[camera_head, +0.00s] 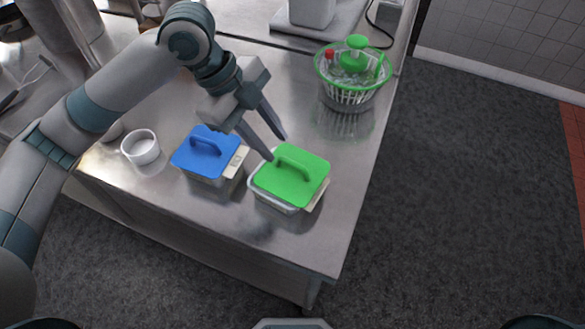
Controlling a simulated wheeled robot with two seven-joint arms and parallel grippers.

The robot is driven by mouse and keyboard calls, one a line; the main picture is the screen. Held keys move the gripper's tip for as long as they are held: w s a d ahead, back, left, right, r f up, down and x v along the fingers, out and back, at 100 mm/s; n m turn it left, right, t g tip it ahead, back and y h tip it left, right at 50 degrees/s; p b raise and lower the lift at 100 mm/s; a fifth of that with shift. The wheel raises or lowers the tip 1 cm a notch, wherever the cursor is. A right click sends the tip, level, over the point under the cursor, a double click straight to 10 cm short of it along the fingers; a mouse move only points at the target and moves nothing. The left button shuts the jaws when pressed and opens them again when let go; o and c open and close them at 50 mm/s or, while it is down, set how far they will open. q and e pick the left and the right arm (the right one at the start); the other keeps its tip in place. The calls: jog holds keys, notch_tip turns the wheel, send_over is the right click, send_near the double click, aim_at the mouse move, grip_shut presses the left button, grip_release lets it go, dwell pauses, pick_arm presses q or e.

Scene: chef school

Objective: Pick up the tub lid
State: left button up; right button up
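A tub with a green lid (303,186) stands near the front right of the steel counter. The lid has a raised handle on top and its clear tub (270,201) shows below. Left of it stands a second tub with a blue lid (196,158), also with a handle. My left gripper (276,147) is open, its two fingers pointing down just behind the green lid's handle. One fingertip is close to the green lid; I cannot tell whether it touches. Nothing is seen between the fingers. My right gripper is not in view.
A white cup (141,147) stands left of the blue lid. A green and clear basket (350,78) with items in it stands at the back right. The steel counter (340,215) ends at its right and front edges. Dark floor (465,190) lies clear to the right.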

aim_at(285, 159)
pick_arm(q)
jog(key=shift+d+f, duration=0.1)
jog(key=shift+f, duration=0.05)
jog(key=shift+d+f+p, duration=0.3)
jog(key=shift+f+p, duration=0.25)
jog(key=p+x, duration=0.1)
jog(key=x, duration=0.2)
jog(key=shift+d+f, duration=0.1)
jog(key=shift+f, duration=0.3)
grip_shut()
